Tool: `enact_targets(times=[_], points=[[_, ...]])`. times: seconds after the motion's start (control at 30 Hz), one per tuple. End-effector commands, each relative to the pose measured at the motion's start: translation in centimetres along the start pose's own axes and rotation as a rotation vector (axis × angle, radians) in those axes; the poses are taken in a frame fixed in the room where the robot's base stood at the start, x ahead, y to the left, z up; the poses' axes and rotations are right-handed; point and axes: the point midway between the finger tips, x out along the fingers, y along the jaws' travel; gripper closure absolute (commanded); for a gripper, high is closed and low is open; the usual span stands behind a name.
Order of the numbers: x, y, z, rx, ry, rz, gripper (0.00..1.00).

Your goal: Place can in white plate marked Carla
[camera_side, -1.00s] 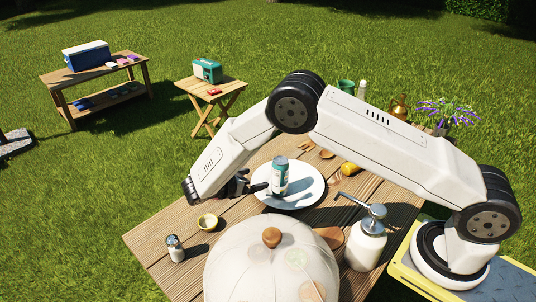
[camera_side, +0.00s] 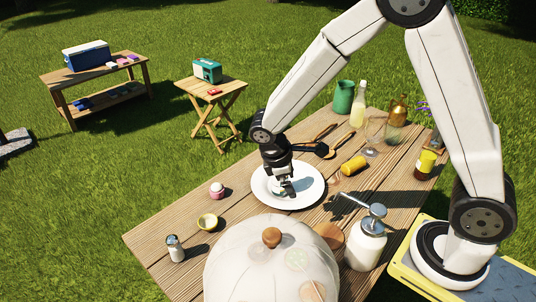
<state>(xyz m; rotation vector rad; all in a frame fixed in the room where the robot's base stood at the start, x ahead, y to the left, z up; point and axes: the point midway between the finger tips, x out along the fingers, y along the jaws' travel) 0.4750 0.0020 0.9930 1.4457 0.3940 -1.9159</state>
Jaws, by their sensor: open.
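A round white plate (camera_side: 312,185) lies on the wooden table; no name on it can be read from here. My gripper (camera_side: 283,187) points down over the left half of the plate, with its jaws open. A small pale and teal part of the can (camera_side: 276,186) shows at the fingers, above the plate. The gripper hides most of the can, so I cannot tell how it stands or whether the fingers touch it.
A large pale dome with a wooden knob (camera_side: 270,260) and a pump bottle (camera_side: 366,243) stand in front.

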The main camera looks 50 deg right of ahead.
Motion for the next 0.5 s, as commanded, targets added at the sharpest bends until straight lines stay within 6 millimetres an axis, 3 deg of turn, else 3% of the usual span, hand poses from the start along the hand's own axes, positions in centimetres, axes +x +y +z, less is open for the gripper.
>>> enact_targets(times=[0.5], points=[[-2.4,-4.2,6.3,0.627,0.410,-0.176,0.00]])
